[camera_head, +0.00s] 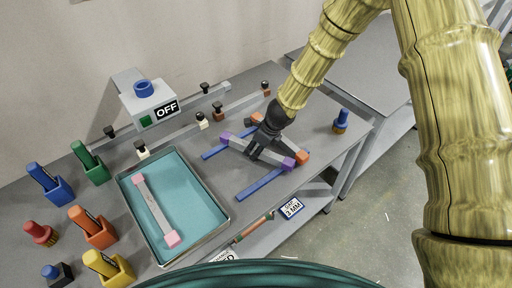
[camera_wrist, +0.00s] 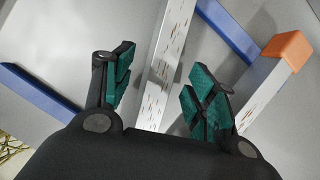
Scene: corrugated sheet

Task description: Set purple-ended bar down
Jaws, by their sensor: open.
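The purple-ended bar is pale grey, with one purple end (camera_head: 288,162) near the table's front edge and the other farther back to the left. It appears to lie across two blue strips (camera_head: 262,185); contact is not clear. My gripper (camera_head: 265,150) is open over the middle of this bar. In the wrist view the bar's speckled shaft (camera_wrist: 168,60) runs between the spread fingers (camera_wrist: 160,88), with gaps on both sides. Its purple ends are out of that view.
An orange-ended bar (camera_wrist: 270,75) lies close on the right. A teal tray (camera_head: 195,205) holds a pink-ended bar (camera_head: 155,210). Colored holders (camera_head: 95,235) stand at left; a blue-topped item (camera_head: 341,122) stands at right. A box reading OFF (camera_head: 150,105) is behind.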

